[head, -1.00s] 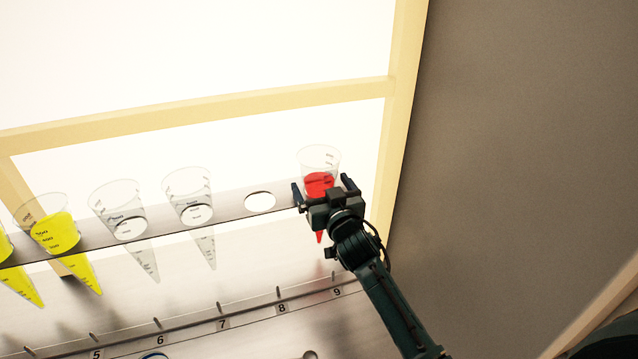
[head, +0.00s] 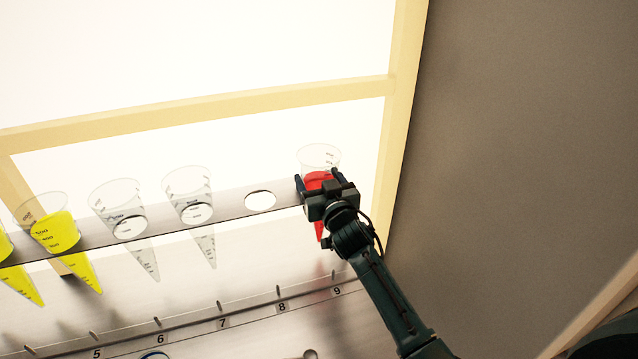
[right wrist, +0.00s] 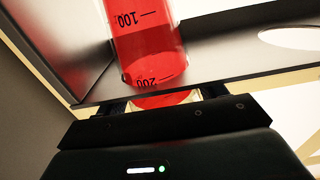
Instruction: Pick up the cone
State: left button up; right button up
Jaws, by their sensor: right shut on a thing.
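A clear cone with red liquid (head: 319,162) stands upright at the right end of the shelf, above the number 9. Its red tip shows below the shelf. My right gripper (head: 320,188) is shut on this cone, one finger on each side. In the right wrist view the red cone (right wrist: 150,45) with its printed scale stands straight ahead of the gripper (right wrist: 158,104), whose fingers are mostly hidden. My left gripper is not in view.
The metal shelf (head: 233,203) has an empty round hole (head: 260,201) left of the red cone. Two empty clear cones (head: 189,192) and yellow-filled cones (head: 58,235) stand further left. A numbered rail (head: 250,309) runs below. A grey wall (head: 510,150) is at the right.

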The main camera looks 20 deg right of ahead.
jog(key=shift+r, duration=0.15)
jog(key=c, duration=0.4)
notch_tip(320, 180, up, 18)
jog(key=shift+p, duration=0.55)
